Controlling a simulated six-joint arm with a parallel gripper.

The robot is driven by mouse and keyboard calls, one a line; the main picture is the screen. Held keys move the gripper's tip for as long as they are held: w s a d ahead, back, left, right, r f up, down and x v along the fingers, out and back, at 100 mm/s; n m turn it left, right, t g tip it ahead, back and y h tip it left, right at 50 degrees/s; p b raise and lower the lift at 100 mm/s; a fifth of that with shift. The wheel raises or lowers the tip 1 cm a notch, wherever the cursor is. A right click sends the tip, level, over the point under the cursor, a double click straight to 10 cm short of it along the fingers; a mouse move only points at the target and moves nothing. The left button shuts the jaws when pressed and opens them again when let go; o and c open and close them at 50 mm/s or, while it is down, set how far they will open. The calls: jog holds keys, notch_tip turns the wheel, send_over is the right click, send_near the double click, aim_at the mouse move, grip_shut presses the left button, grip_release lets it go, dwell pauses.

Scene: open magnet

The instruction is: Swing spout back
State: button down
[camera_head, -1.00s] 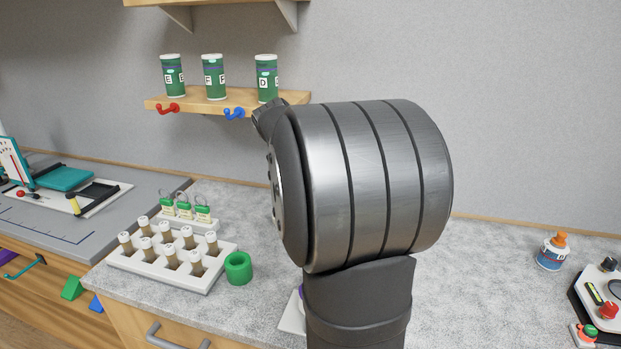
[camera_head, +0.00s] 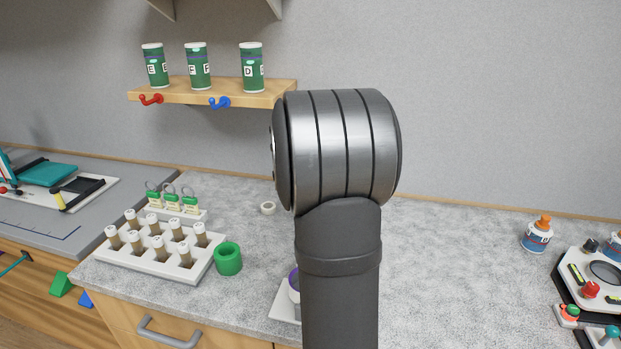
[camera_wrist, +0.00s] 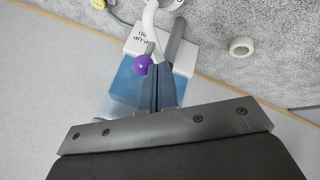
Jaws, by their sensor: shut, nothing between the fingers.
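In the wrist view a white curved tube (camera_wrist: 150,18), which looks like the spout, arches at the top over a white lettered block (camera_wrist: 140,42). A purple ball (camera_wrist: 142,64) sits just left of my fingers. A translucent blue tank (camera_wrist: 128,92) lies beyond and beneath them. My gripper (camera_wrist: 161,68) is shut and empty, its fingertips close beside the ball; I cannot tell whether they touch. In the head view my arm hides most of the dispenser; only part of its white base (camera_head: 284,306) and a purple edge show. The gripper is hidden there.
A white ring (camera_head: 267,208) lies on the counter behind my arm. A green cup (camera_head: 228,259) and a vial rack (camera_head: 150,262) stand left. A bottle (camera_head: 537,234) and control box (camera_head: 592,280) stand right.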

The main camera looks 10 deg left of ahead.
jog(key=shift+d, duration=0.1)
jog(key=shift+w+d+n+y, duration=0.25)
jog(key=shift+d+n+y, duration=0.15)
jog(key=shift+d+n, duration=0.35)
jog(key=shift+w+d+n+y, duration=0.2)
jog(key=shift+d+n+y, duration=0.2)
jog(key=shift+d+n, duration=0.3)
jog(key=w+d+n+g+y, duration=0.1)
jog(key=w+d+n+y, duration=0.2)
jog(key=w+d+n, duration=0.2)
jog(key=shift+w+n+y, duration=0.3)
jog(key=shift+w+n, duration=0.3)
jog(key=shift+n, duration=0.25)
jog(key=shift+w+d, duration=0.1)
jog(key=shift+r, duration=0.1)
